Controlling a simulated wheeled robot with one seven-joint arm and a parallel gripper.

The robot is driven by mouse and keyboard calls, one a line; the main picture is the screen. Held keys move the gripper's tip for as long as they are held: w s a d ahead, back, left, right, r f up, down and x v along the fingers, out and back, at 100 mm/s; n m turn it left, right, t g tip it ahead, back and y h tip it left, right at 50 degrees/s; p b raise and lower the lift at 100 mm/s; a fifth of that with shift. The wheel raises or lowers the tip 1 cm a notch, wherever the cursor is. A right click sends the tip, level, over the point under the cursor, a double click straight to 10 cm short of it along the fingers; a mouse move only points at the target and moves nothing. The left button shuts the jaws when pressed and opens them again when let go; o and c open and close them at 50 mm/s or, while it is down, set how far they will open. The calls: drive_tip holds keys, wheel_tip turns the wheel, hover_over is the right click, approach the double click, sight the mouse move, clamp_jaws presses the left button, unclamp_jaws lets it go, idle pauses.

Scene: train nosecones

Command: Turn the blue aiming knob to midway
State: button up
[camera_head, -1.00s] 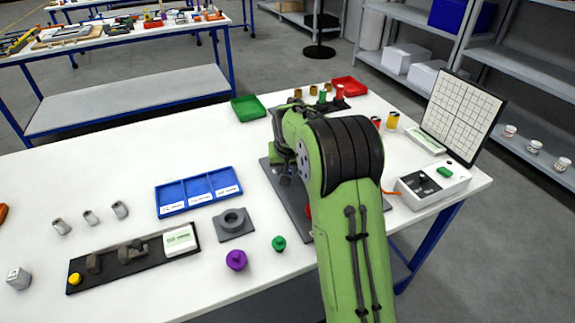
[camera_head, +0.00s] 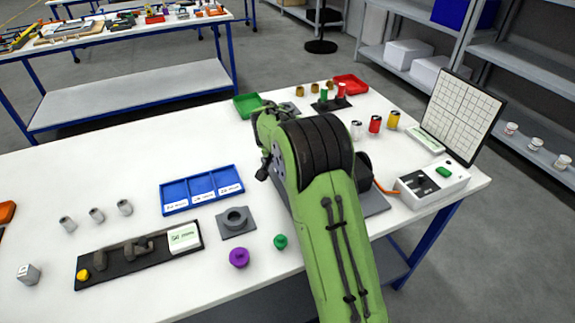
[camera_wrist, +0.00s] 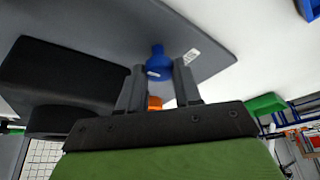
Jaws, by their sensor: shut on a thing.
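In the wrist view the blue knob (camera_wrist: 157,64) stands on a grey plate (camera_wrist: 215,35) that has a small white label beside the knob. My gripper (camera_wrist: 159,68) has its two fingertips on either side of the knob and is shut on it. A small orange part (camera_wrist: 154,103) shows between the fingers, nearer the palm. In the head view my arm hides the knob and the fingers; only an edge of the grey plate (camera_head: 374,204) shows. The knob's angle cannot be read clearly.
A large black body (camera_wrist: 60,75) stands close beside the fingers in the wrist view. In the head view a blue tray (camera_head: 201,211), a grey socket block (camera_head: 236,231), a purple knob (camera_head: 239,257) and a green knob (camera_head: 280,242) lie left of my arm. A white box (camera_head: 433,187) stands right.

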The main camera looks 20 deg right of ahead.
drive_tip(key=o, duration=1)
drive_tip(key=p+v, duration=0.3)
drive_tip(key=v, duration=1.2)
drive_tip(key=shift+a+r+p, duration=0.1)
drive_tip(key=shift+r+p, duration=0.25)
drive_tip(key=shift+s, duration=0.1)
